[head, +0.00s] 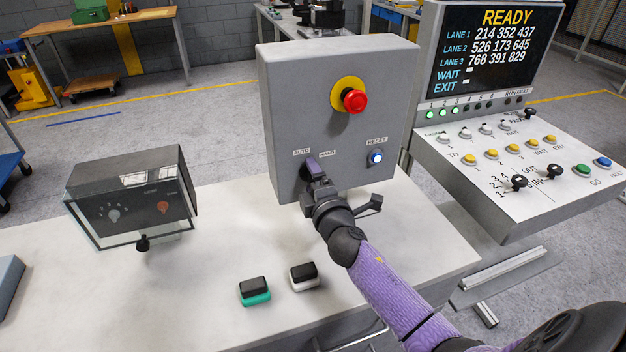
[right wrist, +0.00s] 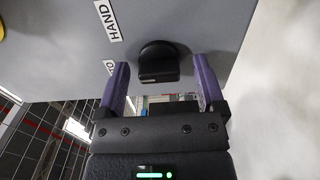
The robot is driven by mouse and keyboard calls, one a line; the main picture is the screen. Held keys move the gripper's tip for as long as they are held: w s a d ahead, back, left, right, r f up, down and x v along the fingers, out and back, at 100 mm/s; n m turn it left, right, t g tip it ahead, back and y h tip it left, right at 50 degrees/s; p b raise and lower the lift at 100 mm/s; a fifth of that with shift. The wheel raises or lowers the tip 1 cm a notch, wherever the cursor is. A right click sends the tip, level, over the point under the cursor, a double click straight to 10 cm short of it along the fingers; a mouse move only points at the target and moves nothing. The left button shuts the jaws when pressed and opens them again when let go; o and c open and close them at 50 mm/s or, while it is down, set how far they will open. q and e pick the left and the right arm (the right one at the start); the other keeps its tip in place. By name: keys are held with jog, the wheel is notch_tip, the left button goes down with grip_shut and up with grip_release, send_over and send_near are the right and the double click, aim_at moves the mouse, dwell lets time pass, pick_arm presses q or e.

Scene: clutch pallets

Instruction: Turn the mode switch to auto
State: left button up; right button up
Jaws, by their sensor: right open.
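The mode switch is a black knob (right wrist: 158,62) on the grey control box (head: 282,90), below the AUTO and HAND labels (head: 314,153). In the head view my right gripper (head: 316,176) is at the switch and largely hides it. In the right wrist view the two purple fingers (right wrist: 160,78) are open, one on each side of the knob, with a small gap on both sides. I cannot tell which label the knob points to. My left gripper is not in view.
A red stop button (head: 354,100) on a yellow disc and a lit RESET button (head: 376,157) are on the same box. A console (head: 470,185) stands at the right. A dark box (head: 130,190) and two small blocks (head: 255,291) (head: 303,276) are on the white table (head: 200,320).

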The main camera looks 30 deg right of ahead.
jog(key=v, duration=1)
jog(key=shift+p, duration=0.3)
